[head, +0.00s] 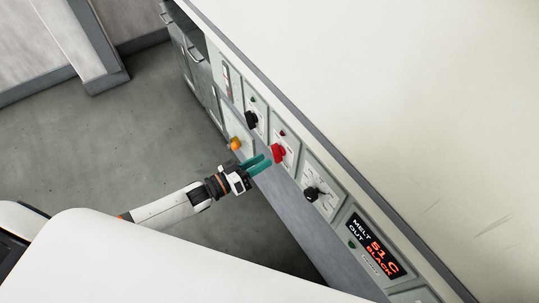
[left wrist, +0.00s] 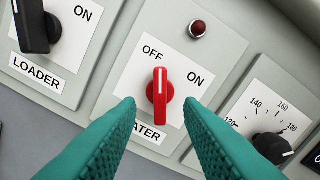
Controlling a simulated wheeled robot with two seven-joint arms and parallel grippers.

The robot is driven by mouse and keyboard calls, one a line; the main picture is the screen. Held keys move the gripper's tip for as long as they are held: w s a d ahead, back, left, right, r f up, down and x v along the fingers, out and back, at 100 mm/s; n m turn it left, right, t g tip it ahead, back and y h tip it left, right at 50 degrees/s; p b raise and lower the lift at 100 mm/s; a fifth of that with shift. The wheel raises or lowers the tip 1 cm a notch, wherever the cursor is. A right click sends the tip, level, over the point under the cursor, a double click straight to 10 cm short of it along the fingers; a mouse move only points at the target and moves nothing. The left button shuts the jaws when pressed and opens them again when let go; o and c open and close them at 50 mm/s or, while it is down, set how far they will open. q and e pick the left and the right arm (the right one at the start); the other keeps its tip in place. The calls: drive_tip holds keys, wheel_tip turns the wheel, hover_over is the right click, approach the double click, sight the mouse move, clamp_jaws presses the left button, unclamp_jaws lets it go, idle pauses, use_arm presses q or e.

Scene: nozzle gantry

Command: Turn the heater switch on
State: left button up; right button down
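The heater switch is a red rotary knob (left wrist: 160,95) on a white label with OFF at upper left and ON at right. Its white pointer line stands nearly upright in the left wrist view, close to OFF. It also shows in the head view (head: 278,153). A dark red lamp (left wrist: 198,28) above it looks unlit. My left gripper (left wrist: 163,104) is open, its teal fingers on either side of the knob's lower end, apparently without touching it. In the head view the left gripper (head: 261,163) points at the panel. My right gripper is not in view.
A black loader knob (left wrist: 34,25) is left of the heater switch, and a black temperature dial (left wrist: 272,147) is right. An orange knob (head: 235,144) sits lower left. A display (head: 375,246) reads MELT 51 C, OUT BLACK. Open floor (head: 120,135) lies left of the panel.

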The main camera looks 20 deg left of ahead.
sight(278, 153)
use_arm(q)
drive_tip(key=x, duration=0.3)
drive_tip(key=shift+w+d, duration=0.25)
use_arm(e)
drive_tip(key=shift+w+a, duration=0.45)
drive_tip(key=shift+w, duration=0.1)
use_arm(q)
clamp_jaws()
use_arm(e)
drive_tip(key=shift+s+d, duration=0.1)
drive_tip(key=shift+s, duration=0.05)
